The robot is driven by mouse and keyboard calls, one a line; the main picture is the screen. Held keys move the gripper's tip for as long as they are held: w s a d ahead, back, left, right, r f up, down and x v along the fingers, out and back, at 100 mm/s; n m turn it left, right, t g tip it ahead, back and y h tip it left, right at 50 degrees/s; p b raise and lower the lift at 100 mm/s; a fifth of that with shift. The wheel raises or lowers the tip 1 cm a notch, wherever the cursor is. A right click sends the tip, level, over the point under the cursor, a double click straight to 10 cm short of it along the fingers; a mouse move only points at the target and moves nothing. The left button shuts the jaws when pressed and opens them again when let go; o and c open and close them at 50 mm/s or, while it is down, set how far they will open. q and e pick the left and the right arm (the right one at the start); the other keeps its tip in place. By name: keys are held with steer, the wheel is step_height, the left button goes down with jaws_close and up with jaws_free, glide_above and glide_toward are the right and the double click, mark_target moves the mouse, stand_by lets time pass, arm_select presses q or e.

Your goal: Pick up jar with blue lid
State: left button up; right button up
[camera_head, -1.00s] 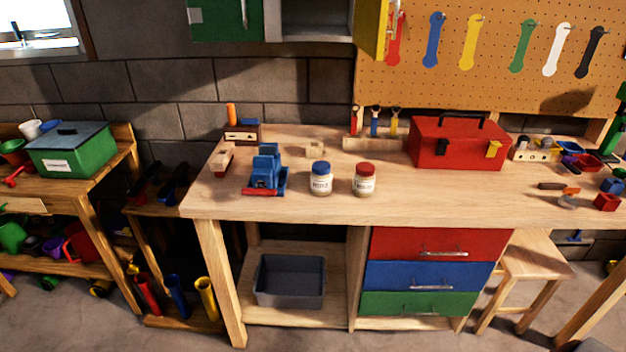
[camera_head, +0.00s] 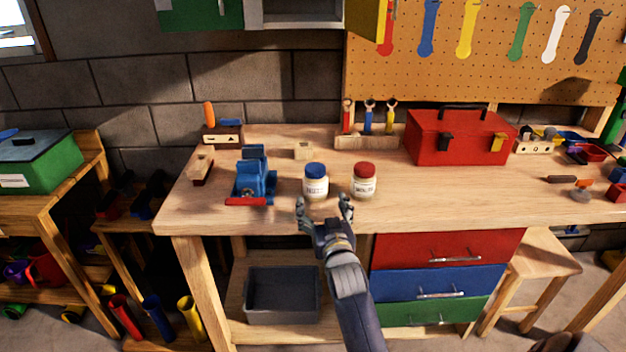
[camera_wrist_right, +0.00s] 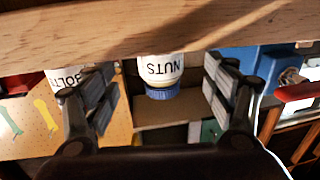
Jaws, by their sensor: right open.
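The jar with the blue lid (camera_head: 316,181) stands upright on the workbench (camera_head: 420,205), near its front edge. In the right wrist view the jar (camera_wrist_right: 160,68) appears upside down, labelled NUTS, with its blue lid pointing down in the picture. My right gripper (camera_head: 325,203) is open at the bench's front edge, just in front of the jar. In the right wrist view the jar shows between the two open fingers (camera_wrist_right: 160,95), apart from both. My left gripper is out of view.
A jar with a red lid (camera_head: 364,181) stands close on the right. A red toolbox (camera_head: 460,137) stands further back right.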

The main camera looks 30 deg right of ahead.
mark_target(318, 189)
steer(key=shift+w+d+r, duration=0.2)
steer(key=shift+w+d, duration=0.1)
steer(key=shift+w, duration=0.35)
steer(key=shift+w+d+r, duration=0.1)
steer(key=shift+w+r, duration=0.15)
steer(key=shift+w+d, duration=0.1)
steer(key=shift+w, duration=0.2)
steer(key=shift+w+d+f, duration=0.1)
steer(key=shift+w+d, duration=0.15)
steer(key=shift+w, duration=0.35)
steer(key=x, duration=0.2)
steer(key=p+x, duration=0.1)
steer(key=x, duration=0.1)
steer(key=shift+r, duration=0.35)
steer(key=shift+w+d+f, duration=0.15)
steer(key=shift+w, duration=0.3)
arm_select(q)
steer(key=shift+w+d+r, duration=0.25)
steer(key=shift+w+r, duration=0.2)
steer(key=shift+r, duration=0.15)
arm_select(e)
steer(key=shift+c, duration=0.6)
steer(key=c, duration=1.3)
